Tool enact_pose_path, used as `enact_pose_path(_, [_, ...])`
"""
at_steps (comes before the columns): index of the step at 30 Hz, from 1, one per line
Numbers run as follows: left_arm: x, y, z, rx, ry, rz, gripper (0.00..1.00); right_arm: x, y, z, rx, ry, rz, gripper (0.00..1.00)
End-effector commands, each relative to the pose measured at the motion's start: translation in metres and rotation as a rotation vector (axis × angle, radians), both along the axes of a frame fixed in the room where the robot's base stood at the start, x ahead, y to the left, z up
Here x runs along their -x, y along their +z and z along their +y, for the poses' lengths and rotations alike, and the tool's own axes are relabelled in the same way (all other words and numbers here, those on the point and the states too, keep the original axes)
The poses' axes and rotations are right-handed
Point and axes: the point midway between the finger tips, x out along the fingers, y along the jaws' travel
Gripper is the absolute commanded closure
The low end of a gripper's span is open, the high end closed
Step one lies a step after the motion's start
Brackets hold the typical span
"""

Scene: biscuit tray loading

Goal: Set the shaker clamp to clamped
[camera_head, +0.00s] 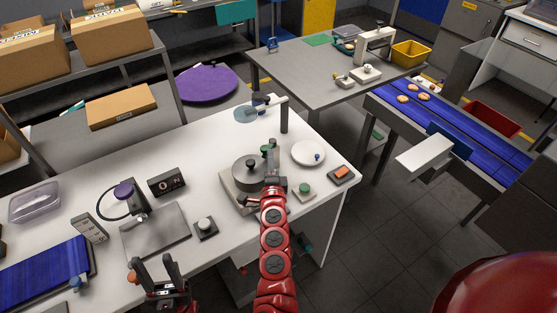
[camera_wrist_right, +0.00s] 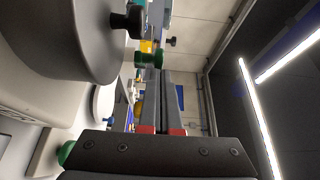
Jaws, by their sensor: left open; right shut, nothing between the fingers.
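The shaker (camera_head: 232,190) is a pale base with a grey round pot (camera_head: 247,175) and a black lid knob on top. In the right wrist view the pot (camera_wrist_right: 70,35) fills the upper left. A green knob (camera_wrist_right: 148,60), which looks like the clamp's handle, is just beyond the fingertips of my right gripper (camera_wrist_right: 160,80); I cannot tell if they touch. In the head view my right gripper (camera_head: 271,158) is at the shaker's right side, shut and empty, partly covering the clamp. My left gripper (camera_head: 165,272) is open and empty at the table's front edge.
A white plate (camera_head: 308,153), a green-button box (camera_head: 303,192) and an orange-switch box (camera_head: 342,174) lie right of the shaker. A dark post with an arm (camera_head: 284,118) stands behind. A scale plate (camera_head: 155,235) and black-based knob (camera_head: 206,228) are to the left.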

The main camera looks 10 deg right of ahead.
Motion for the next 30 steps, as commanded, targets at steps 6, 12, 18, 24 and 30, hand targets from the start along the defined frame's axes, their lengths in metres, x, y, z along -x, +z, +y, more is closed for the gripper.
enact_pose_path(6, [0.0, -0.015, 0.0, 0.0, 0.0, 0.0, 0.5, -0.006, -0.002, 0.015, -0.001, -0.174, -0.001, 1.0])
enact_pose_path(12, [0.0, -0.022, 0.0, 0.0, 0.0, 0.0, 0.5, -0.01, -0.002, 0.02, -0.001, -0.171, 0.0, 1.0])
enact_pose_path(18, [0.0, -0.026, 0.0, 0.0, 0.0, 0.0, 0.5, -0.015, -0.003, 0.027, 0.0, -0.167, 0.002, 1.0])
enact_pose_path(24, [0.0, -0.028, 0.0, 0.0, 0.0, 0.0, 0.5, -0.017, -0.002, 0.029, -0.001, -0.166, 0.002, 1.0])
enact_pose_path(30, [0.0, -0.028, 0.0, 0.0, 0.0, 0.0, 0.5, -0.017, -0.002, 0.029, -0.001, -0.167, 0.002, 1.0])
